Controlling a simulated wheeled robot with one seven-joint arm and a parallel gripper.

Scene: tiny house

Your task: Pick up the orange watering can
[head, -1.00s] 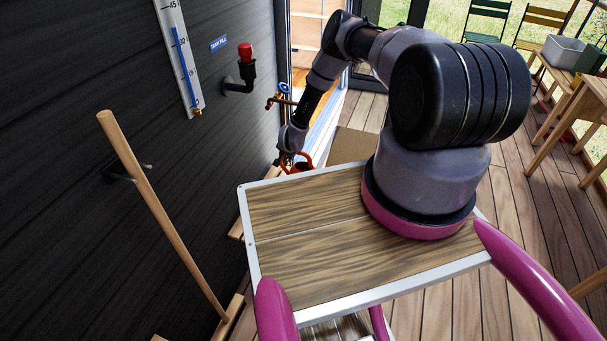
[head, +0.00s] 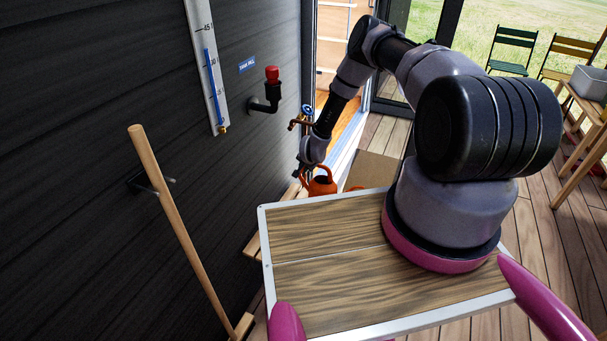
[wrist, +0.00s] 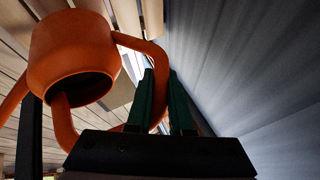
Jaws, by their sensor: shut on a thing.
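The orange watering can (head: 322,187) shows just past the far edge of my wooden top, by the dark wall, with its lower part hidden. In the wrist view its round body (wrist: 72,48) fills the upper left, and its dark opening faces the camera. My gripper (wrist: 160,78) has its two green fingers shut on the can's curved orange handle, which passes between them. In the head view my gripper (head: 301,174) is at the can's left side, small and partly dark against the wall. Whether the can touches the floor cannot be told.
The dark plank wall (head: 90,90) is close on the left, with a brass tap (head: 300,123), a red-capped pipe (head: 271,78) and a leaning wooden pole (head: 172,215). A brown box or mat (head: 371,171) lies behind the can. Open decking lies to the right.

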